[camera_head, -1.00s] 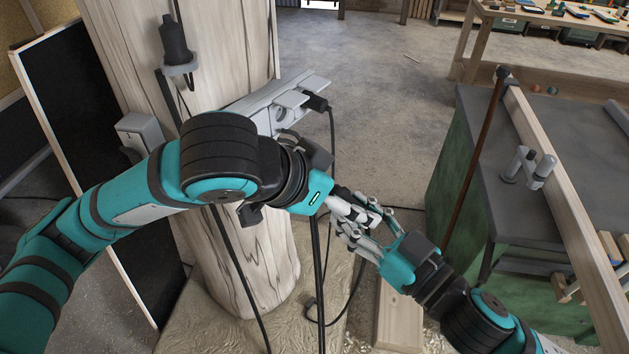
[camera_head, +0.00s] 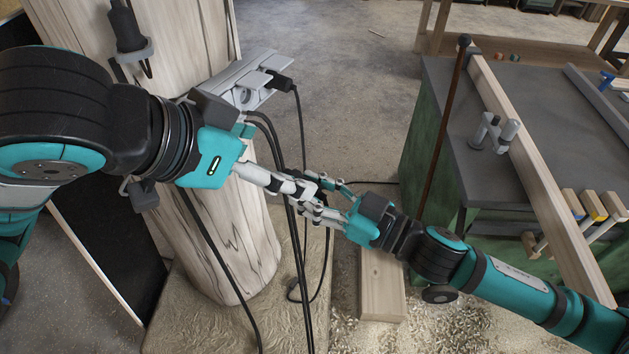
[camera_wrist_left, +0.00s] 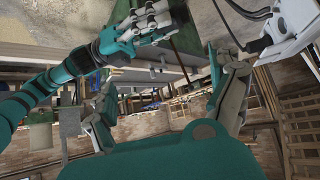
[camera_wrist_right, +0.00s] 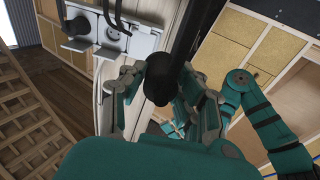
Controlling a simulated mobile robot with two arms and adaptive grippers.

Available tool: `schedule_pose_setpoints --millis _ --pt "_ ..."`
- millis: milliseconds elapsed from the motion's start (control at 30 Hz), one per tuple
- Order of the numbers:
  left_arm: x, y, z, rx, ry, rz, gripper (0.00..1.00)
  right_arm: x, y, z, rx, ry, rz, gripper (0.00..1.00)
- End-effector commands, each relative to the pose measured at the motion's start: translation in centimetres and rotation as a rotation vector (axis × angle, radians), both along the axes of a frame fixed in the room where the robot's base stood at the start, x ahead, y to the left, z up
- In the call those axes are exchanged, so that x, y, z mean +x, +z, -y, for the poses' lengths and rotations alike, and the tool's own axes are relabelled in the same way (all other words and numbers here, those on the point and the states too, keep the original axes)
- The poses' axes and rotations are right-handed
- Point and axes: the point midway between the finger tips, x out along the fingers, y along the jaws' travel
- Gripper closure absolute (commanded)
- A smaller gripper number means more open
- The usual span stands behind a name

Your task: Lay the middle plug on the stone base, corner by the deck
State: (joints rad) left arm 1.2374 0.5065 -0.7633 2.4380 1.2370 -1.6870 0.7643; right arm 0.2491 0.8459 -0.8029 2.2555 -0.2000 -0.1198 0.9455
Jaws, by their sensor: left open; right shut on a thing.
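The grey power strip (camera_head: 240,82) is fixed to the pale wooden post. A black plug (camera_head: 280,80) sits at its right end, with its cable hanging down. My right gripper (camera_head: 322,192) is shut on a black plug (camera_wrist_right: 158,82), which shows between its fingers in the right wrist view; I cannot tell which plug of the row it is. My left gripper (camera_wrist_left: 168,105) is open and empty, its fingers close to the right gripper in the head view, hiding part of it. The stone base (camera_head: 190,325) lies under the post, its surface bare apart from cables.
Black cables (camera_head: 292,235) hang between post and grippers. A wooden block (camera_head: 383,285) lies on the shavings right of the base. A green workbench (camera_head: 425,130) with a leaning brown rod (camera_head: 443,130) stands at right. A dark tool (camera_head: 125,28) hangs on the post.

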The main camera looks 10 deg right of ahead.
Motion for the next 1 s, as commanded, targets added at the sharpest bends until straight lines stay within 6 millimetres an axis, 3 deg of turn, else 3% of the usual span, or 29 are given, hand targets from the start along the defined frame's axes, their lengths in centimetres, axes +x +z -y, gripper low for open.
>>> schedule_pose_setpoints --millis 433,733,1000 --pt "0.4 -0.1 0.2 0.017 0.008 -0.026 0.07 1.7 -2.2 -1.8 0.000 0.180 0.001 1.00" --pt "4.3 -1.3 1.6 0.232 0.168 -0.298 0.07 1.7 -2.2 -1.8 0.000 0.181 0.000 1.00" --pt "6.7 -1.3 1.4 0.390 0.351 -0.466 0.07 1.7 -2.2 -1.9 0.000 0.181 0.000 1.00"
